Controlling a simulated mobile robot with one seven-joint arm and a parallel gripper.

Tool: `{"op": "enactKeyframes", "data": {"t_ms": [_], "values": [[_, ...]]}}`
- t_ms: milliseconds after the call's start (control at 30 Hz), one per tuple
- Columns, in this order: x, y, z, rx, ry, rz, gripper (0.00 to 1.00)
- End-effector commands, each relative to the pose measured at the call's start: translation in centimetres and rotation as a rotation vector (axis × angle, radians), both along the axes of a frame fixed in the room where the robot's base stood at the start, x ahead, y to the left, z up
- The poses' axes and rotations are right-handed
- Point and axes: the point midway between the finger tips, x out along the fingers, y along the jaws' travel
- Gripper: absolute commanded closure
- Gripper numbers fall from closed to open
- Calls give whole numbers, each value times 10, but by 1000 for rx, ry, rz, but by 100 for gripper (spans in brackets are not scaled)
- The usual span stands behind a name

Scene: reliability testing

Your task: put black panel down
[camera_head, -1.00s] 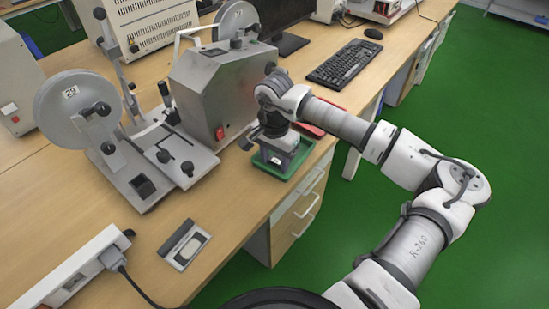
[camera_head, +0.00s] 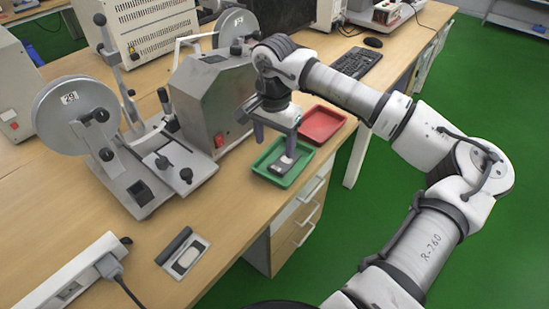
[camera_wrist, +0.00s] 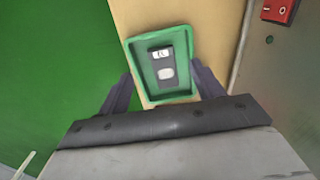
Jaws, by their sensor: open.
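A black panel with a pale patch (camera_head: 282,166) lies inside the green tray (camera_head: 262,171) near the desk's front edge. In the wrist view the panel (camera_wrist: 161,63) lies flat on the tray floor, within the green rim (camera_wrist: 133,72). My gripper (camera_head: 275,145) is open and points down above the tray. In the wrist view its two dark fingers (camera_wrist: 163,88) stand apart on either side of the tray, with nothing between them. The panel is clear of the fingers there.
A red tray (camera_head: 322,124) sits just behind the green one. A grey machine (camera_head: 213,100) with a red switch stands close on the left. A black-and-grey flat piece (camera_head: 183,252) lies on the desk at the front. A keyboard (camera_head: 357,62) is farther back.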

Motion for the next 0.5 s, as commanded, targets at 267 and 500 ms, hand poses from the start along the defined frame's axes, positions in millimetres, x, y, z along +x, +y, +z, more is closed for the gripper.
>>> {"op": "enactKeyframes", "data": {"t_ms": [267, 500], "values": [[0, 0, 31, -1, 0, 0, 34], [0, 0, 34, 0, 1, 0, 34]]}}
